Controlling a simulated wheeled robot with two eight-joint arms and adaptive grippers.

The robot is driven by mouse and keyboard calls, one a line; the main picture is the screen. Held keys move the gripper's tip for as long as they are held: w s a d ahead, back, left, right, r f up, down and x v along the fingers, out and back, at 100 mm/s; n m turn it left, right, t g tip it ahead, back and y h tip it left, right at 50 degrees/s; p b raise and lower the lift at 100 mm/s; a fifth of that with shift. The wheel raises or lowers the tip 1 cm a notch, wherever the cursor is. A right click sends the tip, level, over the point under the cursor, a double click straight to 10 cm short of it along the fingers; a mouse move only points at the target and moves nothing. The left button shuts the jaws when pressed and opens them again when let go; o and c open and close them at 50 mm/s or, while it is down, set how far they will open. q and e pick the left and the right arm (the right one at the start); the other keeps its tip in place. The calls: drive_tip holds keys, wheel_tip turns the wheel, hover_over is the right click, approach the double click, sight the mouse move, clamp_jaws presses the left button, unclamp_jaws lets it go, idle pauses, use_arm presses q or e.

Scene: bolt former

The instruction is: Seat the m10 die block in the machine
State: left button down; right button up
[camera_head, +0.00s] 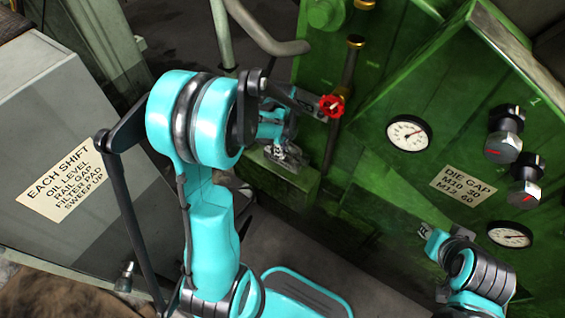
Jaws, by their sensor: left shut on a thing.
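My left arm reaches over the middle of the view, and its gripper (284,146) is at the green machine (375,185). The gripper is shut on a small grey metal piece (289,157), which looks like the m10 die block. The piece is at the green ledge (285,174) low on the machine's front. I cannot tell whether it touches the ledge or is seated. My arm and wrist partly hide the gripper and the piece. My right gripper (432,240) is at the lower right, in front of the machine, and its fingers are too unclear to read.
A red handwheel (332,106) on a pipe is close right of my left gripper. Gauges (408,133), black knobs (505,147) and a die gap label (463,185) are on the machine. A grey cabinet (60,130) with a shift label stands at the left.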

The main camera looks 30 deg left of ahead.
use_arm(q)
drive_tip(key=shift+r+p, duration=1)
drive_tip(key=shift+r, duration=0.5)
drive_tip(key=shift+s, duration=0.15)
